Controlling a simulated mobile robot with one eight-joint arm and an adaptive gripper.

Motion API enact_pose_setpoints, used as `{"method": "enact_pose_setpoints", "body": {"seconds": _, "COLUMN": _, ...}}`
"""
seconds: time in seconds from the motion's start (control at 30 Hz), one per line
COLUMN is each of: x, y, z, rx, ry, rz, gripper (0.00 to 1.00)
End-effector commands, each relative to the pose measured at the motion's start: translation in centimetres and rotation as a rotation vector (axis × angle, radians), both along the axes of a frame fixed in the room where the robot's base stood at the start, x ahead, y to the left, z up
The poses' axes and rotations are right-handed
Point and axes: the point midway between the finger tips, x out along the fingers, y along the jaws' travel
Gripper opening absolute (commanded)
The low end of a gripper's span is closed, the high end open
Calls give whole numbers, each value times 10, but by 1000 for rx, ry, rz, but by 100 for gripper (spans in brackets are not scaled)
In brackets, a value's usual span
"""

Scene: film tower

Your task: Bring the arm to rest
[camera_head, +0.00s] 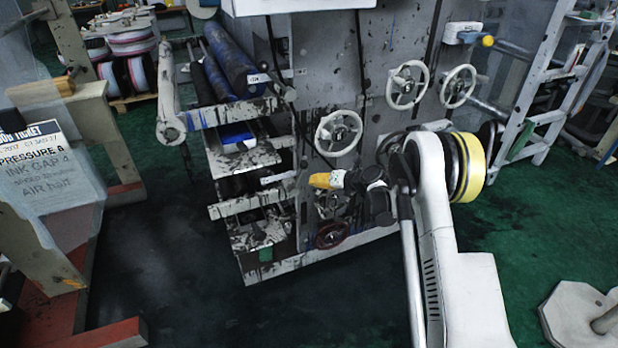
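My white arm (432,215) rises from the lower right and bends at its top, in front of the grey machine (318,60). Dark jointed parts left of the bend seem to be the end of my arm, with my gripper (372,190) among them. A short yellow-orange piece with a white collar (330,180) shows just left of these dark parts. I cannot tell whether it is held, touched or only lined up with them. The fingertips do not stand out against the dark background, so their opening is unclear.
Three white handwheels (339,133) stick out from the machine. An ink-stained rack (243,158) with rollers stands left of it. A yellow-rimmed roll (470,166) is close behind my arm. A sign panel (45,165) is at left. Dark floor at lower left centre is clear.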

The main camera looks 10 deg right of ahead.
Motion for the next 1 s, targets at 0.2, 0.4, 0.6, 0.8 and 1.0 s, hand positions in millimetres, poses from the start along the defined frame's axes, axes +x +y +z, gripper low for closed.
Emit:
{"method": "enact_pose_setpoints", "body": {"seconds": 0.2, "x": 0, "y": 0, "z": 0, "rx": 0, "ry": 0, "rz": 0, "gripper": 0}}
{"method": "enact_pose_setpoints", "body": {"seconds": 0.4, "x": 0, "y": 0, "z": 0, "rx": 0, "ry": 0, "rz": 0, "gripper": 0}}
{"method": "enact_pose_setpoints", "body": {"seconds": 0.6, "x": 7, "y": 3, "z": 43, "rx": 73, "ry": -36, "rz": -53, "gripper": 0}}
{"method": "enact_pose_setpoints", "body": {"seconds": 0.8, "x": 18, "y": -2, "z": 193, "rx": 363, "ry": -137, "rz": -268, "gripper": 0}}
{"method": "enact_pose_setpoints", "body": {"seconds": 1.0, "x": -11, "y": -44, "z": 341, "rx": 758, "ry": -178, "rz": -589, "gripper": 0}}
